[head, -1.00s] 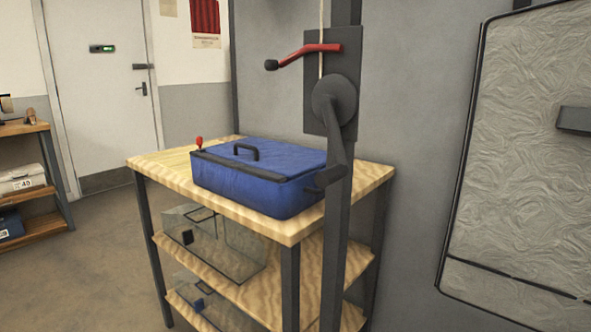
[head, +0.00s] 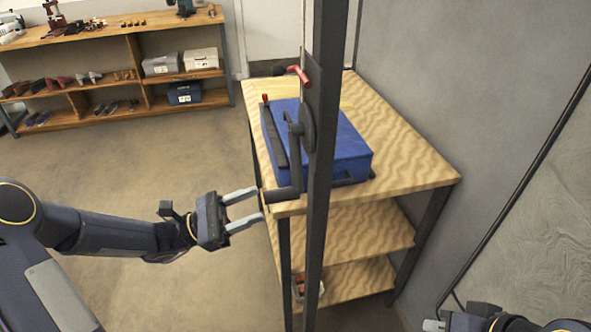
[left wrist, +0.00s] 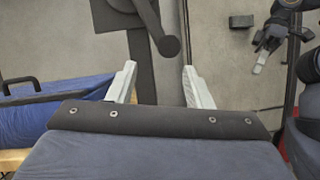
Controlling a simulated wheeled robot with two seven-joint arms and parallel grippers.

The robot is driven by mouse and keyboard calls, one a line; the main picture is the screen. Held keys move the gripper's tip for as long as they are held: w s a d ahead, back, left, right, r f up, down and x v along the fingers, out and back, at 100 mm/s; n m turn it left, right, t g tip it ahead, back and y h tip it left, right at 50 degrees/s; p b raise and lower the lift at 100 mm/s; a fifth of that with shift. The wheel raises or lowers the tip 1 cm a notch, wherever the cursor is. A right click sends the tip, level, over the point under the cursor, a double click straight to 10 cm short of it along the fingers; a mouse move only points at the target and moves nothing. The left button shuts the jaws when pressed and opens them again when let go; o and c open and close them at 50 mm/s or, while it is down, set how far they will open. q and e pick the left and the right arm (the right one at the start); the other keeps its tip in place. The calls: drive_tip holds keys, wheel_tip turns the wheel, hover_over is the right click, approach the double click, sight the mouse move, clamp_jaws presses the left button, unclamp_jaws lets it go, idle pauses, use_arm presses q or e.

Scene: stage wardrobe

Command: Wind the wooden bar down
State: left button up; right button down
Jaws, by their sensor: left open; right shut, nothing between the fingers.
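The winch stands on a dark post (head: 317,220), with a round hub (head: 308,122) and a crank arm (head: 296,155) hanging down to a dark handle (head: 279,194). A red lever (head: 300,74) sits above the hub, and a cord (head: 304,25) runs upward. The wooden bar is not in view. My left gripper (head: 260,203) is open and empty, fingers pointing at the handle, just left of it. In the left wrist view the crank's rounded end (left wrist: 168,45) shows between and beyond the fingertips. My right gripper (left wrist: 259,66) is shut and empty, away from the winch.
A blue case (head: 345,150) with a red-topped piece lies on the wooden shelf table (head: 410,165) behind the post. A grey wall stands to the right. A long shelf (head: 130,35) is at the back left. The floor (head: 150,165) between is clear.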

sight(280, 193)
use_arm(q)
drive_tip(key=x, duration=0.7)
drive_tip(key=shift+w+d+r+p, duration=0.15)
drive_tip(key=shift+p, duration=0.15)
drive_tip(key=shift+c, duration=0.4)
